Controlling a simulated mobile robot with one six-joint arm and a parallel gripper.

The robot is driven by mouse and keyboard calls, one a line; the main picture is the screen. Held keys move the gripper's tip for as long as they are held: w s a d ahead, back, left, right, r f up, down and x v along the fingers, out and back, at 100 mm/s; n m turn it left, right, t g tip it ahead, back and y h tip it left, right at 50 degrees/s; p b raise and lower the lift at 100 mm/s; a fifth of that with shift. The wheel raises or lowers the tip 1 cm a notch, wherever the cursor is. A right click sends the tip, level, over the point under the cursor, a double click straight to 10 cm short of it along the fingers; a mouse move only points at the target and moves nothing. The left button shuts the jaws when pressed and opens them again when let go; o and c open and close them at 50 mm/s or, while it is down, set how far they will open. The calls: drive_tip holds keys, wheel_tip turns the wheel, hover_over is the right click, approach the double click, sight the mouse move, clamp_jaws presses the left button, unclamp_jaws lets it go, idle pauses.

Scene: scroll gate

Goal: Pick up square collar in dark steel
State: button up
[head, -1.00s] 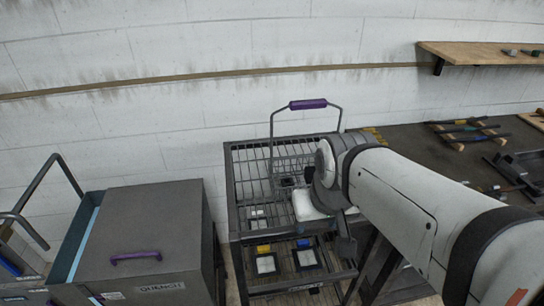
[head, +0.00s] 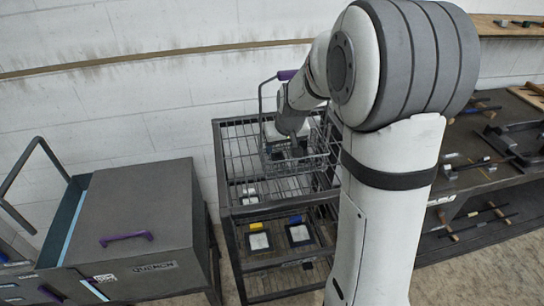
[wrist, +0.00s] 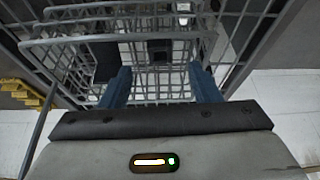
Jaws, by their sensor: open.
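In the wrist view my gripper (wrist: 161,82) is open, with its two blue fingers apart and nothing between their tips. Beyond the fingers are the grey wires of a basket. A small dark piece (wrist: 159,48) shows behind the wires, roughly in line with the gap. It may be the square collar in dark steel, but its shape is not clear. In the head view my gripper (head: 291,135) reaches down into the wire basket (head: 318,160) on the rack. My arm hides part of the basket, and I cannot make out the collar there.
The basket has a tall handle with a purple grip (head: 287,75). The dark rack (head: 226,165) holds pale blocks (head: 249,196) above and framed white pads (head: 258,241) below. A grey quench tank (head: 150,215) stands left. A workbench (head: 470,165) with tools is right.

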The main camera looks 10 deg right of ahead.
sight(279, 158)
drive_tip(key=p+x, duration=0.1)
drive_tip(key=x, duration=0.4)
drive_tip(key=shift+f, duration=0.4)
drive_tip(key=c, duration=1.1)
drive_tip(key=shift+r, duration=0.1)
